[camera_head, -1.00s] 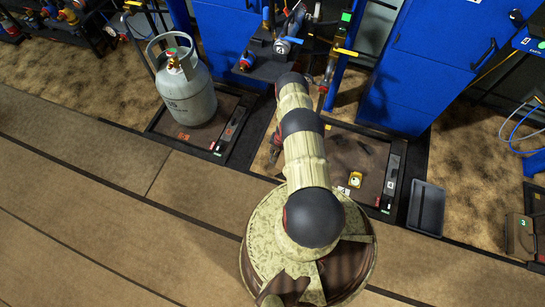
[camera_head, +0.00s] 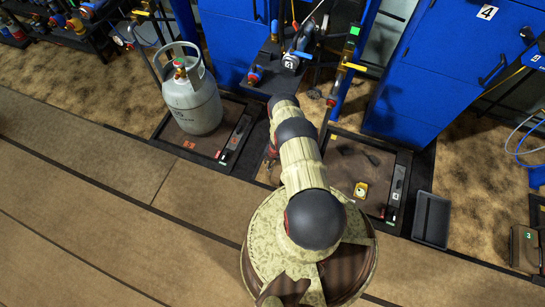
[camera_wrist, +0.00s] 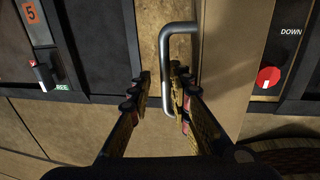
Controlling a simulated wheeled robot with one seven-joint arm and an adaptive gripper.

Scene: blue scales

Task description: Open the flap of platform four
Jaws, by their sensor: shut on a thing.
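In the wrist view, my gripper (camera_wrist: 161,82) has its two fingers on either side of a bent grey metal handle (camera_wrist: 165,50) and is shut on it. The handle stands on a narrow brown strip (camera_wrist: 146,40) between two dark-framed areas. In the head view, my arm covers most of the gripper and the handle. The dark platform (camera_head: 340,158) right of my arm lies below a blue cabinet marked 4 (camera_head: 487,12). I cannot tell whether its flap is raised.
A grey gas cylinder (camera_head: 191,100) stands on the left platform (camera_head: 172,134). The wrist view shows a red knob (camera_wrist: 268,77) under "DOWN" and a lever (camera_wrist: 45,76) below an orange 5.

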